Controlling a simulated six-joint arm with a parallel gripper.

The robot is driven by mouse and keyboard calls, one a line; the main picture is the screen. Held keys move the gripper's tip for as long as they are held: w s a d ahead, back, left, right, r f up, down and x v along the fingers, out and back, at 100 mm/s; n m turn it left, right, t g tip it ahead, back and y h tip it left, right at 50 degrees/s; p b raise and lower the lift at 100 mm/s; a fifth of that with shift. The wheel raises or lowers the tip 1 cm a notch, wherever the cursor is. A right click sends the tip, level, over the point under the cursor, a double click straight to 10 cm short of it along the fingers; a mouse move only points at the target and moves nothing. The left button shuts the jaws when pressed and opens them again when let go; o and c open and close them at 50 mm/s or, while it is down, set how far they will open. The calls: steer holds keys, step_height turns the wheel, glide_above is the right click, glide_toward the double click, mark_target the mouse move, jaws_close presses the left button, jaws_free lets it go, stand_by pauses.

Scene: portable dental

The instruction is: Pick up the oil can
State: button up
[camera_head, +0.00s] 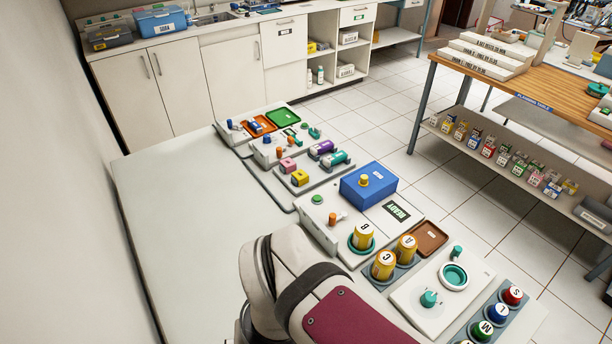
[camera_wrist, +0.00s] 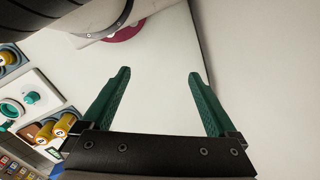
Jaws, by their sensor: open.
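Three yellow-orange cans with white lettered tops stand in the head view; I cannot tell for sure which is the oil can. One can (camera_head: 362,237) stands in a teal ring on a white unit. The other two, a front can (camera_head: 383,266) and a back can (camera_head: 405,249), stand side by side in a grey holder. Yellow cans (camera_wrist: 64,124) also show at the lower left of the wrist view. My gripper (camera_wrist: 158,75) is open, with two green fingers apart and nothing between them. The cans lie outside its fingers, to the left. My gripper is hidden in the head view.
A blue box (camera_head: 368,187) with a yellow knob stands behind the cans. A brown tray (camera_head: 430,238) and a white unit with a teal dial (camera_head: 429,299) are beside them. Lettered red, blue and green bottles (camera_head: 497,311) stand at front right. The white counter's left side (camera_head: 185,225) is clear.

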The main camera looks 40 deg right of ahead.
steer(key=w+d+m+h, duration=0.4)
steer(key=w+d+m, duration=0.2)
steer(key=w+d, duration=0.65)
steer(key=m+t+h, duration=0.1)
steer(key=m+h, duration=0.1)
steer(key=m, duration=0.2)
glide_toward(363, 229)
steer(key=x, duration=0.7)
steer(key=shift+s+a+f, duration=0.15)
steer(key=shift+s+a, duration=0.05)
steer(key=shift+a, duration=0.1)
steer(key=x, duration=0.5)
steer(key=shift+w+d+f, duration=0.2)
steer(key=shift+w+d, duration=0.05)
steer(key=shift+d, duration=0.1)
steer(key=shift+r, duration=0.1)
jaws_close()
